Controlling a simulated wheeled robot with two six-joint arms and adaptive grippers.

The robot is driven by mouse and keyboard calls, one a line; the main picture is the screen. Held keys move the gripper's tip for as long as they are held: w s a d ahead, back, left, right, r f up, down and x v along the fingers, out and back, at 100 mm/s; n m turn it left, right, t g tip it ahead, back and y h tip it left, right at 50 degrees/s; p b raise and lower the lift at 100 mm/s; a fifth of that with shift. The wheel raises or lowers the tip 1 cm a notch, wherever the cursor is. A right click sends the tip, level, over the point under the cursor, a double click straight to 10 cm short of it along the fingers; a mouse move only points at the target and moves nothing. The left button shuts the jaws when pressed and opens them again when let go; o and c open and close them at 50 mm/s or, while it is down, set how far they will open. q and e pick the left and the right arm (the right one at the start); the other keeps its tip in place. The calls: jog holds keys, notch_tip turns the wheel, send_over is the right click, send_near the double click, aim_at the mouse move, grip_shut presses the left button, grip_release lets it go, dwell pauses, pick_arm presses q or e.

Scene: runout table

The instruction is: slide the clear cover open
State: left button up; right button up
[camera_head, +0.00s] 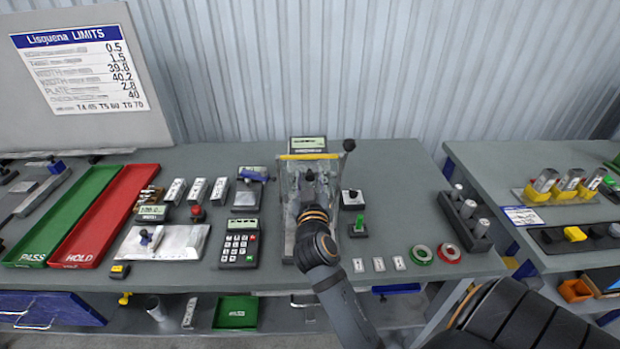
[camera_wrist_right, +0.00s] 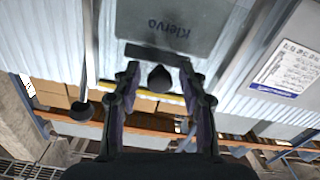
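The clear cover (camera_head: 290,180) is a see-through box over a device with a small display (camera_head: 307,143) at the centre back of the table. A yellow strip (camera_head: 308,157) runs along its far top edge, and shows in the right wrist view (camera_wrist_right: 150,95). My right gripper (camera_head: 311,178) is over the cover, hiding much of it. In the right wrist view its two fingers (camera_wrist_right: 159,85) are spread, with a dark round knob (camera_wrist_right: 159,77) between them and gaps at both sides. Contact with the cover cannot be told. My left gripper is not in view.
A black ball-ended lever (camera_head: 348,145) stands at the cover's right. A calculator-like keypad (camera_head: 240,243) lies left. A green button block (camera_head: 358,226) and green and red tape rings (camera_head: 421,254) lie right. Green and red trays (camera_head: 60,215) are far left.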

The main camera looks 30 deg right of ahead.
aim_at(310, 174)
jog(key=shift+r, duration=0.25)
notch_tip(310, 174, up, 10)
jog(key=shift+f, duration=0.25)
jog(key=shift+f, duration=0.1)
dwell(0.4)
